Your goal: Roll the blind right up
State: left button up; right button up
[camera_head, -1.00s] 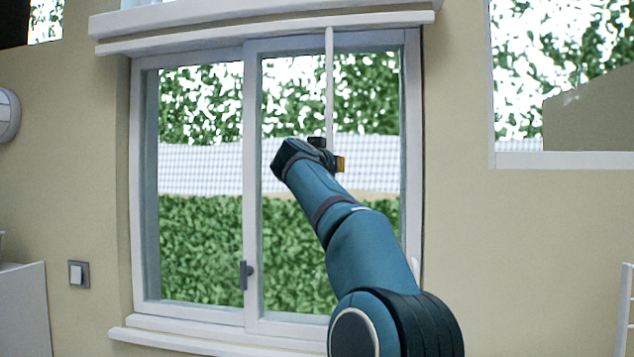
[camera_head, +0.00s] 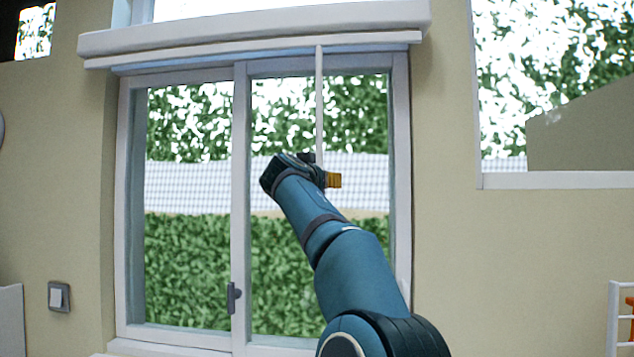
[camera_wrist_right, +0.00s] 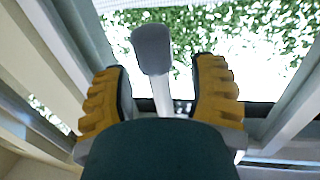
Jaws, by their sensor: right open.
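The blind (camera_head: 250,50) is a white strip with a bottom bar, gathered high under the white housing (camera_head: 250,28) at the window top. A thin white wand (camera_head: 319,100) hangs from its right part, in front of the right pane. My right gripper (camera_head: 321,172) is at the wand's lower part. In the right wrist view, the wand (camera_wrist_right: 163,92) and its grey end knob (camera_wrist_right: 153,48) show between the two yellow-padded fingers (camera_wrist_right: 164,95). The fingers are open, with gaps on both sides of the wand. My left gripper is out of view.
The window frame (camera_head: 240,200) has a dark handle (camera_head: 233,297) low in the middle. A light switch (camera_head: 59,297) is on the wall at left. A white rack (camera_head: 613,310) stands at lower right.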

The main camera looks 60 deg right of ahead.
jog(key=v, duration=1.2)
dwell(0.5)
